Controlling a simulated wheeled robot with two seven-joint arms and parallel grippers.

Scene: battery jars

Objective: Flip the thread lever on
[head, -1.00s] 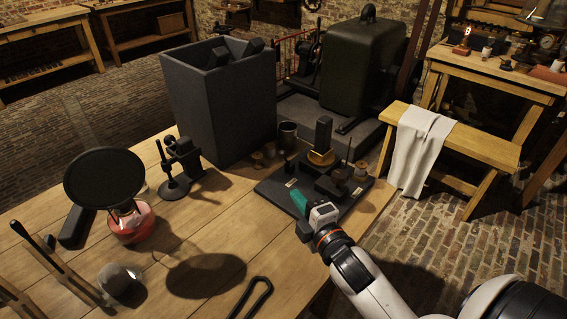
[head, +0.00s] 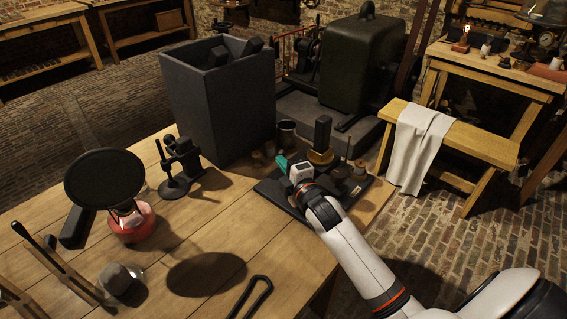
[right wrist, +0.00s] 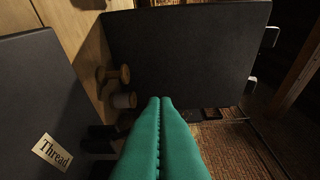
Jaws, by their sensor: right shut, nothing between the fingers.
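The dark base board (head: 268,187) sits at the right end of the wooden table, with a brass-footed dark post (head: 323,135) on it. In the right wrist view a cream label reading "Thread" (right wrist: 52,151) is fixed to a dark surface at lower left. Dark shapes lie beside the label, but I cannot clearly make out the thread lever. My right gripper (head: 281,162) is over the board's left part, left of the post. Its teal fingers, also in the right wrist view (right wrist: 160,103), are pressed together and empty. My left gripper is out of view.
A tall grey bin (head: 215,115) stands behind the board. Wooden spools (right wrist: 114,75) stand near it. The front middle of the table is mostly clear.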

